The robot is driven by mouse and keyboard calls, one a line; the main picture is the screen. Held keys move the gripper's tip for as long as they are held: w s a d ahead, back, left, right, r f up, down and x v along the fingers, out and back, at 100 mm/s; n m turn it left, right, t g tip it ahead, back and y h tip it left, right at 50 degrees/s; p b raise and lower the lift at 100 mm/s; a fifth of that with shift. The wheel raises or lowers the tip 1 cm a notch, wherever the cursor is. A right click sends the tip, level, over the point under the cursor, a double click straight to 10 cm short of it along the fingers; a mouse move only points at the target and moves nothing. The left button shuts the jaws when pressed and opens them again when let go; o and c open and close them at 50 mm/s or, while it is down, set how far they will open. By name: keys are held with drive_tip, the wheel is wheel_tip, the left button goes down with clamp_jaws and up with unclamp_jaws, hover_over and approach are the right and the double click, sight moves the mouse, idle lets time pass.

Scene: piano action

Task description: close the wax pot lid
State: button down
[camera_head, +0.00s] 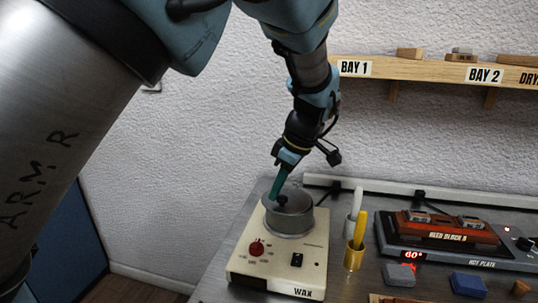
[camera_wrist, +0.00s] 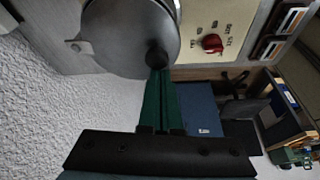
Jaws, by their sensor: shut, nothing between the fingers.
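The wax pot (camera_head: 292,225) is a grey metal cylinder on a cream heater base marked WAX (camera_head: 270,270). Its grey round lid (camera_head: 301,202) lies flat, or nearly flat, over the pot's top. In the wrist view the lid (camera_wrist: 125,35) is a grey disc with a small tab at its left edge. A dark round knob (camera_wrist: 157,56) sits near the lid's edge. My gripper (camera_head: 277,197) points down at the lid; its green fingers are shut and empty. In the wrist view the fingertips (camera_wrist: 160,73) are right at the knob and seem to touch it.
A red dial (camera_head: 257,247) and a black switch (camera_head: 297,260) are on the base's front. A brass cup (camera_head: 354,256) with a yellow-handled tool stands close on the right. A hot plate (camera_head: 455,257) lies farther right. A wall shelf (camera_head: 430,70) is above.

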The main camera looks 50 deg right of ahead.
drive_tip(key=shift+s+d, duration=0.2)
drive_tip(key=shift+s, duration=0.3)
drive_tip(key=shift+w, duration=0.1)
idle(0.3)
